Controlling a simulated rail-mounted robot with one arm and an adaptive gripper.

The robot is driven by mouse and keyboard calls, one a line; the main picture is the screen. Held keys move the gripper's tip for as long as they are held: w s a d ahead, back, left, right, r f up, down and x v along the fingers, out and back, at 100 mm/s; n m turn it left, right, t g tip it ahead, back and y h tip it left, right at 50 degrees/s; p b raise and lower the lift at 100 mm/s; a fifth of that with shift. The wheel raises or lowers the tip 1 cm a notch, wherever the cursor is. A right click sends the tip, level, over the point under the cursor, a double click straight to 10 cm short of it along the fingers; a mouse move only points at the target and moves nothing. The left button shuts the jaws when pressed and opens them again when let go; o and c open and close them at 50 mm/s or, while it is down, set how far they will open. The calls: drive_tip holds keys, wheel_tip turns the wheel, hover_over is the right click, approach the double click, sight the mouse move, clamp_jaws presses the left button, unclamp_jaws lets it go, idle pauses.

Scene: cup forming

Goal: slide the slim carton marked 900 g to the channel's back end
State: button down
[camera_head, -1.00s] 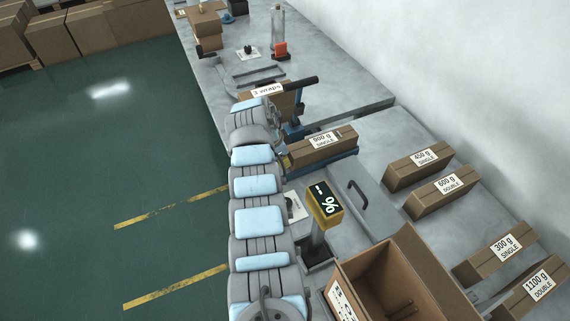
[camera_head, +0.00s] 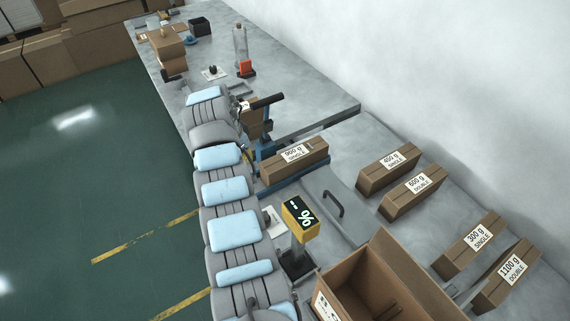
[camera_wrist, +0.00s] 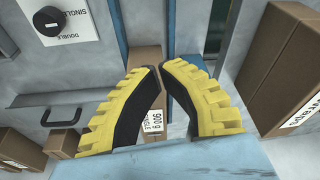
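The slim brown carton marked 900 g SINGLE (camera_head: 293,165) lies in the blue channel (camera_head: 296,184), its right end near the channel's right end in the head view. The carton also shows between and beyond my fingers in the wrist view (camera_wrist: 147,58), with part of its label visible. My gripper (camera_wrist: 161,67) has yellow ridged fingers with black inner pads. Their tips are nearly together, with the pads spreading apart below, and nothing is visibly clamped between them. In the head view, my arm hides most of the gripper, near the carton's left end.
Cartons marked 450 g (camera_head: 388,170), 600 g (camera_head: 410,194), 300 g (camera_head: 470,245) and 1100 g (camera_head: 507,276) lie to the right. A yellow display (camera_head: 300,217), a handle (camera_head: 334,204) and an open box (camera_head: 345,285) stand nearer. A knob panel (camera_wrist: 48,20) shows in the wrist view.

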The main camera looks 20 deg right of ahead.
wheel_tip(320, 180, up, 3)
drive_tip(key=w+n+y+p, duration=0.2)
drive_tip(key=n+p, duration=0.1)
drive_tip(key=n, duration=0.1)
drive_tip(key=n+t+p, duration=0.2)
drive_tip(key=n+p, duration=0.6)
drive_tip(key=p, duration=0.1)
approach(295, 162)
drive_tip(key=s, duration=0.6)
drive_tip(key=b+x, duration=0.1)
drive_tip(key=x, duration=0.2)
drive_tip(key=b+x, duration=0.1)
drive_tip(key=x, duration=0.3)
drive_tip(key=b+x, duration=0.1)
drive_tip(key=x, duration=0.2)
drive_tip(key=shift+d+f, duration=0.35)
drive_tip(key=shift+w+b, duration=0.55)
drive_tip(key=shift+w, duration=0.75)
drive_tip(key=shift+w+d+b, duration=0.15)
drive_tip(key=shift+w+b, duration=0.15)
drive_tip(key=shift+w, duration=0.25)
